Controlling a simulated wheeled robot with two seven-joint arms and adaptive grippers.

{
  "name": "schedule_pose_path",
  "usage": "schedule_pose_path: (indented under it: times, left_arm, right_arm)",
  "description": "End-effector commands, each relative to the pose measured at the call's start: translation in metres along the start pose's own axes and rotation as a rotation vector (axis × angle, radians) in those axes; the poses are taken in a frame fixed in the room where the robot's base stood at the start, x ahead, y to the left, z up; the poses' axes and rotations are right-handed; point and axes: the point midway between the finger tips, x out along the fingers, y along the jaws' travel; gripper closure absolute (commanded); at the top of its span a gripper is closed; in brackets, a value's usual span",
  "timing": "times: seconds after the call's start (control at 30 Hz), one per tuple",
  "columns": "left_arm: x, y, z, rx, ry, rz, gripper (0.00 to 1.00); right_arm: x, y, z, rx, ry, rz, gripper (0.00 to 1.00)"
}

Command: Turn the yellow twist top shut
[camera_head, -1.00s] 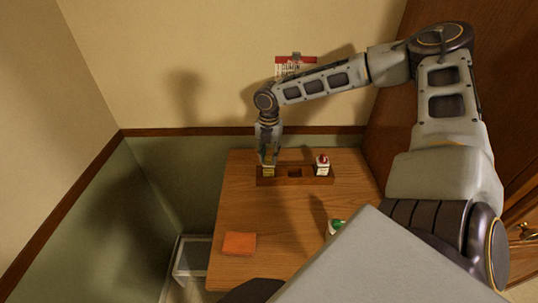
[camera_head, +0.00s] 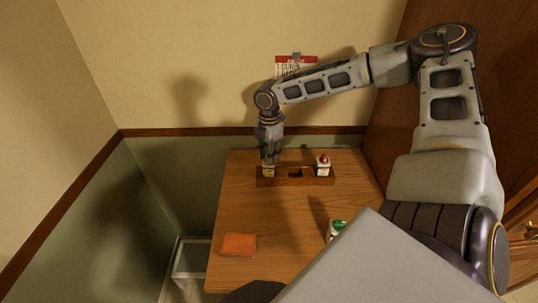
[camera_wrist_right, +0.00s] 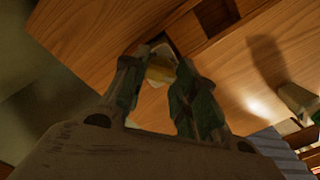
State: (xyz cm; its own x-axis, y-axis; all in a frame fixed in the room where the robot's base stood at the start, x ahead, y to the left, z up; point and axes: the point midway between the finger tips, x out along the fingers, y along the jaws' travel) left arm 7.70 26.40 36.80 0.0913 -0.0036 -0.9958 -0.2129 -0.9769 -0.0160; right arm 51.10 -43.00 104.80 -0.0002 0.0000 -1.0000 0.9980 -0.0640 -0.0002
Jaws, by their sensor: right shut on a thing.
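The yellow twist top (camera_wrist_right: 160,72) shows between my right gripper's fingers in the right wrist view, with a pale body around it. My right gripper (camera_head: 269,162) comes down from above at the left end of the wooden rack (camera_head: 313,181). It is shut on the yellow top, and the fingers cover most of it in the head view. A small yellowish part of the container (camera_head: 268,173) shows below the fingertips, seated in the rack's left slot. How far the top is turned cannot be told. My left gripper is not in view.
A white container with a red top (camera_head: 323,163) stands in the rack's right slot; the middle slot (camera_head: 295,173) looks empty. An orange cloth or sponge (camera_head: 238,245) lies at the front left. A green-topped container (camera_head: 337,227) stands at the front right. The middle of the wooden counter (camera_head: 270,215) is clear.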

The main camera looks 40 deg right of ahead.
Motion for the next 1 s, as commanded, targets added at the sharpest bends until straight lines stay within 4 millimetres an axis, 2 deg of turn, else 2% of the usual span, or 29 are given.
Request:
schedule_pose_path:
  times: [0.6, 1.0]
  left_arm:
    - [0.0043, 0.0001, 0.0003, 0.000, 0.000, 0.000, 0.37]
    - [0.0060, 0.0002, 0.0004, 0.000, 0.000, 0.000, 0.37]
  right_arm:
    - [-0.0002, 0.0002, -0.0005, 0.379, 0.001, 0.001, 0.95]
    - [-0.0002, 0.0001, -0.0005, 0.570, 0.001, 0.000, 0.95]
